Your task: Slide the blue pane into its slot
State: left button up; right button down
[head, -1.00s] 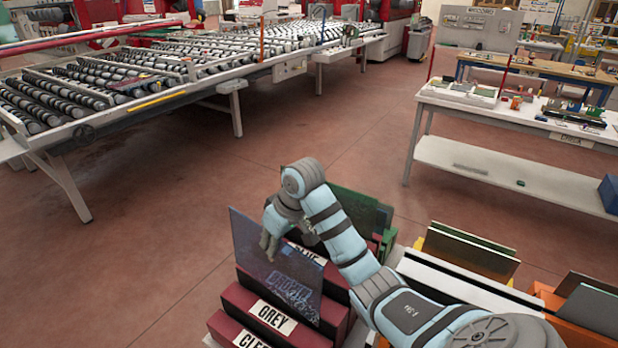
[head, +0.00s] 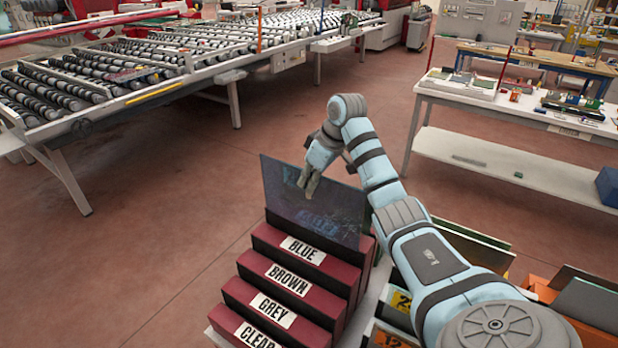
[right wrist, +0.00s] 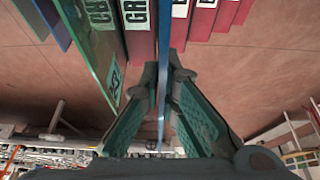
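The blue pane (head: 335,215) is a dark bluish translucent sheet. It stands upright at the step labelled BLUE (head: 303,250) of the dark red stepped rack (head: 335,309). My right gripper (head: 308,188) is at the pane's upper edge. In the right wrist view the blue pane (right wrist: 166,50) is edge-on between the two fingertips (right wrist: 164,78), which look closed on it. Whether its lower edge sits in the slot is hidden. My left gripper is not in view.
In the right wrist view a green pane (right wrist: 88,48) stands left of the blue one. More panes (head: 470,246) stand in racks right of my right arm. A roller table (head: 150,75) lies at the back left, and a white bench (head: 520,160) at the right. The floor between is clear.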

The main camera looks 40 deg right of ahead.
aim_at(310, 215)
notch_tip(310, 215, down, 9)
jog(key=shift+f+b, duration=0.15)
jog(key=shift+b, duration=0.8)
jog(key=shift+f, duration=0.65)
jog(key=shift+f, duration=0.3)
jog(key=c, duration=1.7)
grip_release()
jog(key=shift+s, duration=0.1)
jog(key=v, duration=1.2)
